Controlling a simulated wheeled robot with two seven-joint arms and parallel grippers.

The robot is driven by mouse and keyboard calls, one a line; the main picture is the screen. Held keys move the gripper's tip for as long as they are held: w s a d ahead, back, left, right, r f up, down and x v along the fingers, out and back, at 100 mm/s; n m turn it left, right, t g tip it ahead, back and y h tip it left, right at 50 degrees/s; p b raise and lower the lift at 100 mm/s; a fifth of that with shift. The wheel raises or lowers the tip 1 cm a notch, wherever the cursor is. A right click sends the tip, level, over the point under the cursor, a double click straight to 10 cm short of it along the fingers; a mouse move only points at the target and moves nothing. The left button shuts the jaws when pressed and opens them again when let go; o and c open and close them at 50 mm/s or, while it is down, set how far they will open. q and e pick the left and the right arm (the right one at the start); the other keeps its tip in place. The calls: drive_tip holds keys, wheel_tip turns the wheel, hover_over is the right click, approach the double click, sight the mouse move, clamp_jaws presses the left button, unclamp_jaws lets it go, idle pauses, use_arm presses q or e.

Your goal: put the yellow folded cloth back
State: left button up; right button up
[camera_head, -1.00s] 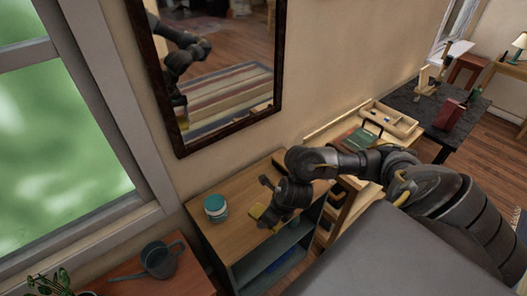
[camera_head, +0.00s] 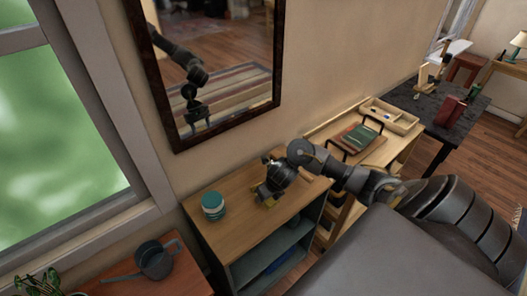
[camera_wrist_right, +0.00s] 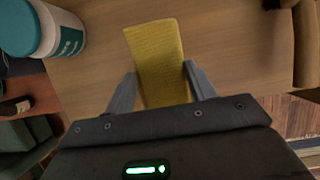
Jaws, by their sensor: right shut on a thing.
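The yellow folded cloth (camera_wrist_right: 158,45) is a flat ribbed strip between the two fingers of my right gripper (camera_wrist_right: 160,72) in the right wrist view. The gripper is shut on it, with the cloth sticking out past the fingertips over the wooden top. In the head view the right gripper (camera_head: 268,196) is low over the wooden cabinet top (camera_head: 236,240), right of the jar. Only a small bit of yellow shows there. I cannot tell whether the cloth touches the top. My left gripper is not in view.
A white jar with a teal lid (camera_head: 213,206) stands on the cabinet top, left of the gripper. A watering can (camera_head: 155,261) is on the lower table at left. A mirror (camera_head: 215,70) hangs behind. The cabinet top's front part is clear.

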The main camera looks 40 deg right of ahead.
drive_tip(key=shift+w+d+f, duration=0.2)
drive_tip(key=shift+w+f, duration=0.3)
drive_tip(key=shift+f, duration=0.15)
drive_tip(key=shift+w+d+f, duration=0.15)
drive_tip(key=shift+w+f, duration=0.35)
drive_tip(key=shift+f, duration=0.1)
wheel_tip(320, 180, down, 3)
drive_tip(key=shift+w+d+f, duration=0.1)
drive_tip(key=shift+w+f, duration=0.05)
drive_tip(key=shift+f+b, duration=0.2)
drive_tip(key=shift+b, duration=0.2)
drive_tip(key=o, duration=0.9)
drive_tip(key=shift+r, duration=0.1)
drive_tip(key=shift+r, duration=0.1)
